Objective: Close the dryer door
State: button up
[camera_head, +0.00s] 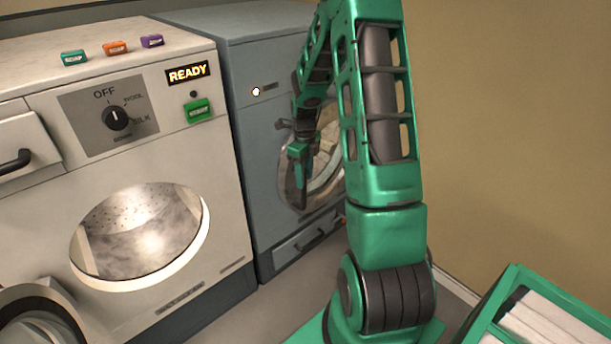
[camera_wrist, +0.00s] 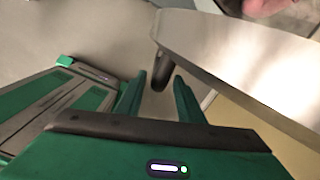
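The dryer (camera_head: 265,140) is the blue-grey machine behind my arm in the head view. Its round door (camera_head: 325,165) shows a pale rim and is partly hidden by my arm. In the wrist view, a broad grey curved panel, apparently the door (camera_wrist: 235,60), stands out with a dark handle (camera_wrist: 161,68) at its near end. My gripper (camera_head: 300,195) is in front of the door in the head view. In the wrist view its fingers (camera_wrist: 160,82) are apart, with the handle seen between or just beyond their tips. Contact cannot be told.
A white washer (camera_head: 45,190) stands on the left with a "READY" display; its door (camera_head: 40,325) hangs open. Small coloured boxes (camera_head: 115,47) lie on top. A green crate (camera_head: 545,310) is at lower right. A pink item (camera_wrist: 265,7) shows behind the panel.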

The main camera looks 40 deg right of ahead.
jog(key=shift+a, duration=0.1)
notch_tip(320, 180, up, 11)
jog(key=shift+f, duration=0.2)
dwell(0.5)
jog(key=shift+c, duration=0.6)
jog(key=shift+s+f, duration=0.1)
jog(key=shift+s, duration=0.05)
jog(key=c, duration=0.6)
jog(key=shift+t+y, duration=0.3)
jog(key=shift+t, duration=0.3)
jog(key=s+d+f, duration=0.1)
jog(key=s+d, duration=0.1)
jog(key=s, duration=0.1)
jog(key=s+d+f, duration=0.1)
jog(key=shift+s+f, duration=0.35)
jog(key=shift+s, duration=0.05)
grip_shut()
jog(key=s+f+t, duration=0.2)
jog(key=s, duration=0.3)
jog(key=w+a+f+t, duration=0.1)
jog(key=w+a+f, duration=0.1)
jog(key=w+f, duration=0.4)
jog(key=shift+w+f+y, duration=0.35)
jog(key=shift+f+y, duration=0.05)
jog(key=shift+f, duration=1.2)
